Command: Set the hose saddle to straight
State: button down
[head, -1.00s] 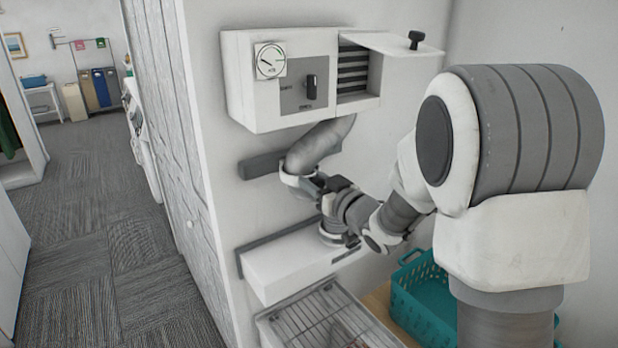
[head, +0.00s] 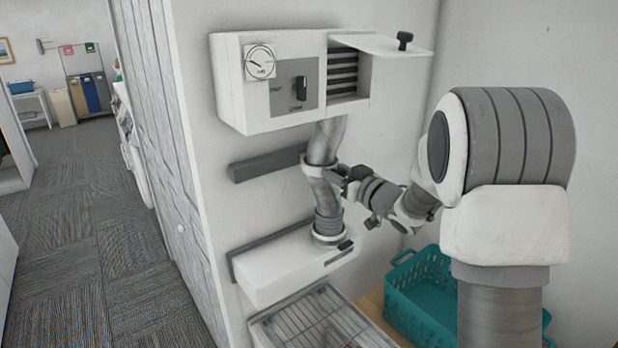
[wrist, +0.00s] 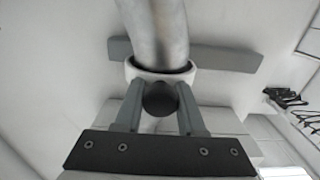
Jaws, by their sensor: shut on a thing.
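The hose saddle is a white ring (head: 308,168) around the grey hose (head: 328,140), in front of a dark wall rail (head: 262,165). In the wrist view the saddle ring (wrist: 160,72) circles the hose (wrist: 155,30) and carries a round dark knob (wrist: 160,99). My gripper (head: 334,174) reaches in from the right; in the wrist view its two fingers (wrist: 160,104) are closed on the knob from both sides. The hose runs from the upper box to a collar on the lower unit, nearly upright with a slight bow at the saddle.
The upper white box (head: 237,85) has a gauge (head: 260,62), a dark switch (head: 301,88) and a raised flap (head: 385,46). Below are a white lower unit (head: 280,275) and a wire rack (head: 320,320). A teal basket (head: 420,305) stands at right. Carpet at left is open.

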jog(key=shift+w+d+r, duration=0.1)
jog(key=shift+w+d, duration=0.45)
jog(key=shift+d, duration=0.25)
jog(key=shift+w+d, duration=0.5)
jog(key=shift+d, duration=0.3)
jog(key=c, duration=0.5)
grip_release()
jog(key=shift+d, duration=0.1)
jog(key=b+v, duration=0.1)
jog(key=v, duration=1.6)
jog(key=shift+s+d, duration=0.1)
jog(key=shift+s, duration=0.05)
